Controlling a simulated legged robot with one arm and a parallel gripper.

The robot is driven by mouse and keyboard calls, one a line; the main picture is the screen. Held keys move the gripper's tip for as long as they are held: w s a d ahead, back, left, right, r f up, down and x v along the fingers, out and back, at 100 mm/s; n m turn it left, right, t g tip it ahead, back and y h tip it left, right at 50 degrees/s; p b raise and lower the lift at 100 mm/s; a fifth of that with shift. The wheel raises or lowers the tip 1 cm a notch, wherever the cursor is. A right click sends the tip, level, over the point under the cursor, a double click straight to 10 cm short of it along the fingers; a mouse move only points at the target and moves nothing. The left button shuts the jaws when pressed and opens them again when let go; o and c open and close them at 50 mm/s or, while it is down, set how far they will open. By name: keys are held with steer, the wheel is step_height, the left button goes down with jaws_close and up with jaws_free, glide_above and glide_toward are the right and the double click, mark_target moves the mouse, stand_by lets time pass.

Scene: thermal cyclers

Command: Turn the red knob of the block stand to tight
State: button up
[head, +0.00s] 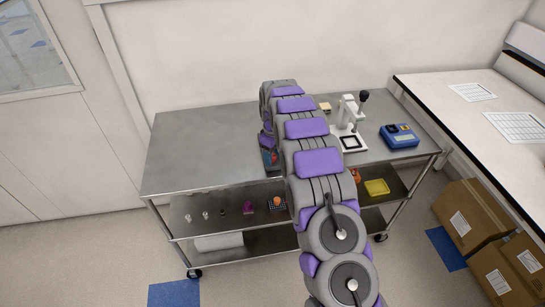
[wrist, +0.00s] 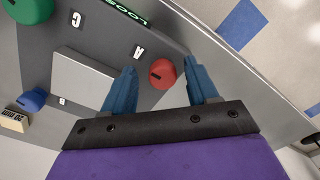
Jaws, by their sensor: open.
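The red knob (wrist: 162,74) shows in the wrist view, on a dark grey surface that looks like part of the block stand (wrist: 110,45). A green label (wrist: 127,13), partly cut off, reads "LOOS". My gripper (wrist: 161,68) is open, its two blue fingers on either side of the red knob with a gap to each. I cannot tell how far the fingertips are above the surface. In the head view my arm reaches over the metal cart and hides most of the stand.
In the wrist view a green knob (wrist: 28,8) and a blue knob (wrist: 33,99) lie left of the light grey block (wrist: 83,80). In the head view a blue device (head: 399,136) and a white stand (head: 348,125) are right of my arm. The cart top (head: 205,150) is clear at left.

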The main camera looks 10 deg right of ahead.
steer(key=shift+d+f, duration=0.1)
steer(key=shift+f, duration=0.3)
steer(key=shift+a, duration=0.45)
steer(key=shift+c, duration=0.9)
steer(key=shift+d, duration=0.2)
steer(key=c, duration=0.9)
steer(key=shift+r+m+p, duration=0.1)
steer(key=shift+m+p, duration=0.2)
steer(key=shift+p, duration=0.1)
